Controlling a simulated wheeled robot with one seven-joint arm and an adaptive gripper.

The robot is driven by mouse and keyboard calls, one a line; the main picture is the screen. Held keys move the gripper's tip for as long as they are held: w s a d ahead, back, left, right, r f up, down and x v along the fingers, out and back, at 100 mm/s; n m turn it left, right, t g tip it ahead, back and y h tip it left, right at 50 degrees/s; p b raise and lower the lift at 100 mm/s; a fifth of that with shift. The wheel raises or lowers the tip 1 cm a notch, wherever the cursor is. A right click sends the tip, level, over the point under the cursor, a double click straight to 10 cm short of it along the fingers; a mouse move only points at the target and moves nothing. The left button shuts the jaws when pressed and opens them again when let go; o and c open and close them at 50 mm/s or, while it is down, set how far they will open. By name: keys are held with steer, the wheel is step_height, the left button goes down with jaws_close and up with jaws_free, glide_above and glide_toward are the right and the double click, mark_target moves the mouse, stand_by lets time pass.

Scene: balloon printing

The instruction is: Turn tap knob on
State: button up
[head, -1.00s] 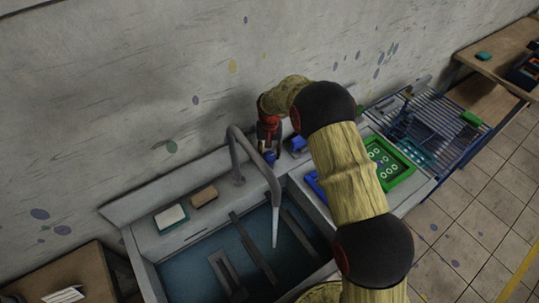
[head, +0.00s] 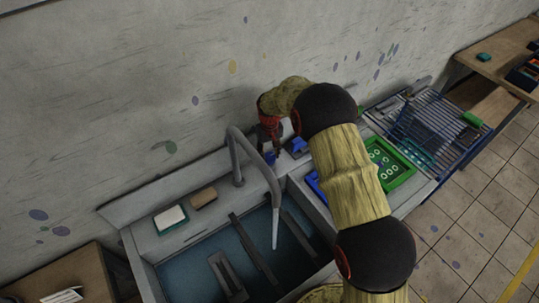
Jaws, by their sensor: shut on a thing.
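The grey tap (head: 236,150) stands at the back edge of the sink, its curved spout reaching forward over the basin. A pale, narrow streak (head: 275,230) hangs below the spout end and looks like water. A small blue knob (head: 270,158) sits just right of the tap base. My red and dark gripper (head: 270,150) points down at this knob from above and is shut on it. The fingertips are small and dark here, so the exact grip is hard to see. A second blue knob-like part (head: 298,145) is to the right, close beside my gripper.
The sink (head: 180,262) holds dark bars. A white-topped block (head: 171,218) and a brown block (head: 204,198) lie on its back left ledge. A green tray (head: 400,180) and a wire rack (head: 420,125) are to the right. The wall is close behind.

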mark_target(269, 156)
steer(key=o, duration=1.1)
steer(key=shift+o, duration=0.4)
step_height(269, 156, up, 12)
steer(key=shift+w, duration=0.1)
